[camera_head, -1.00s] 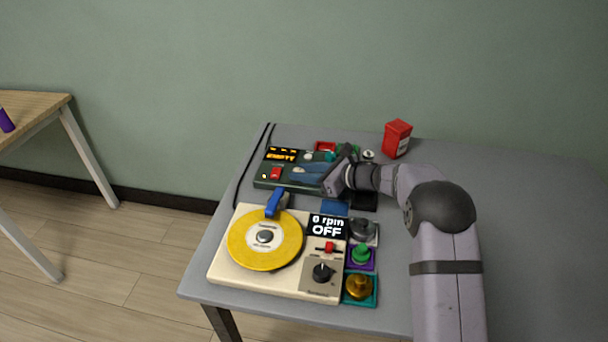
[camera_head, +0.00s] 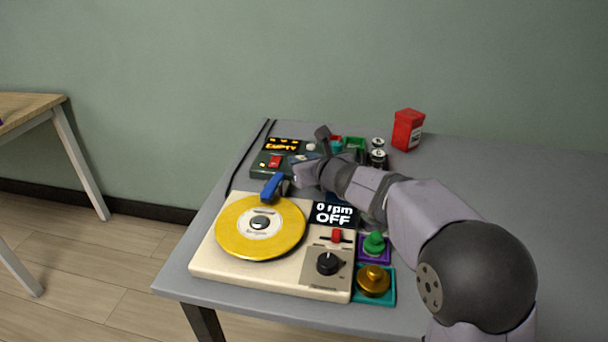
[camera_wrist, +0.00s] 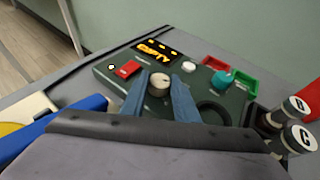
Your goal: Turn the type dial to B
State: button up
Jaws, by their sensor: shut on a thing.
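The dark green tester (camera_wrist: 112,72) has a lit orange display reading EMPTY (camera_wrist: 158,50); it also shows in the head view, partly behind my arm (camera_head: 262,161). A pale round dial (camera_wrist: 158,84) stands on its panel. My gripper (camera_wrist: 159,92) has its two blue fingers on either side of this dial and is shut on it. I cannot read the dial's letters or its pointer. In the head view my gripper (camera_head: 304,158) is over the tester, and my wrist hides part of the panel.
A teal knob (camera_wrist: 222,78), a white button (camera_wrist: 188,66) and a red switch (camera_wrist: 127,69) are near the dial. Batteries (camera_wrist: 298,138) stand at the right. A cream turntable (camera_head: 215,265) is in front, and a red box (camera_head: 408,130) is behind right.

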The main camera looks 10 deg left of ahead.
jog(key=shift+m+h+b, duration=0.3)
jog(key=shift+h+b, duration=0.1)
jog(key=shift+b, duration=0.15)
jog(key=o, duration=1)
jog(key=shift+o, duration=0.2)
jog(key=shift+s, duration=0.1)
jog(key=shift+v, duration=3.6)
